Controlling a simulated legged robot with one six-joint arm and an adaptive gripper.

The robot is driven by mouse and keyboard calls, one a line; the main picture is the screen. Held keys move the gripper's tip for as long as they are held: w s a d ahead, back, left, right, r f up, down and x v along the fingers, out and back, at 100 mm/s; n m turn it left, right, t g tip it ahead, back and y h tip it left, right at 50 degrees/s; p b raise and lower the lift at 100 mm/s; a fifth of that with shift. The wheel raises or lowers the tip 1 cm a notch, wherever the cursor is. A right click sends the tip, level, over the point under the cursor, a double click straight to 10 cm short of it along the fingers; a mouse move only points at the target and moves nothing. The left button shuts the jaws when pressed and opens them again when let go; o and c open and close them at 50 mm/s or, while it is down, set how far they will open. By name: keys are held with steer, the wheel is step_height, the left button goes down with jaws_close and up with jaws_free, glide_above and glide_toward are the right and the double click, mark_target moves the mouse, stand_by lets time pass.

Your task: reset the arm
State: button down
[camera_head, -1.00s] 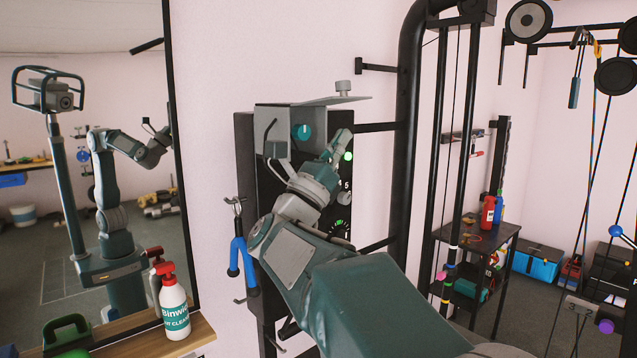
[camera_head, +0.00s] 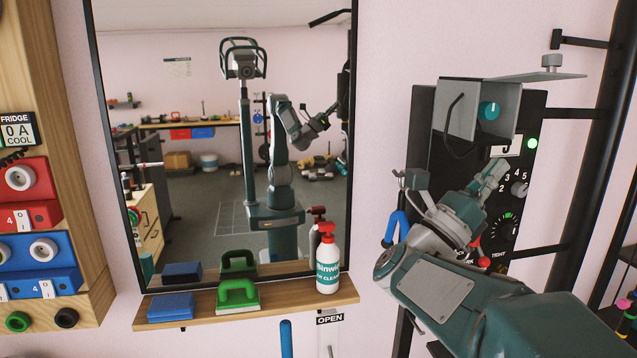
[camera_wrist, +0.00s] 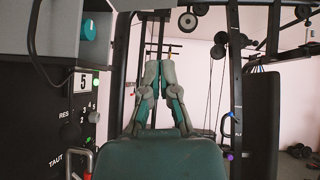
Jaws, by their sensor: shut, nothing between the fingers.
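My arm (camera_head: 435,300) reaches in from the lower right in the head view. My gripper (camera_head: 492,178) is in front of a black control panel (camera_head: 425,130) with a dial and a green light, and a grey box with a teal knob (camera_head: 488,110) is above it. In the wrist view my gripper (camera_wrist: 160,72) has its two grey-green fingers together and empty, pointing ahead along the panel's right side. The panel (camera_wrist: 70,135) with its number display stands close on the left there. I cannot tell the exact gap between gripper and panel.
Black rack bars (camera_head: 590,150) stand to the right. A wooden board with coloured sockets (camera_head: 70,150) is at the left.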

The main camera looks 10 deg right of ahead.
steer(key=w+a+f+n+t+y, duration=0.2)
steer(key=a+f+n+t+y, duration=0.35)
steer(key=n+y, duration=0.9)
steer(key=w+a+f+n+t+y, duration=0.2)
steer(key=a+f+n+t+y, duration=0.55)
steer(key=n, duration=1.15)
steer(key=s+a+f+n+g+y, duration=0.1)
steer(key=s+f+n+g+y, duration=0.1)
steer(key=s+f+n+g, duration=0.4)
steer(key=s+a+f+n+g+y, duration=0.2)
steer(key=s+f+n+g, duration=0.5)
steer(key=s+f+n, duration=0.3)
steer(key=s, duration=0.3)
steer(key=shift+s, duration=0.15)
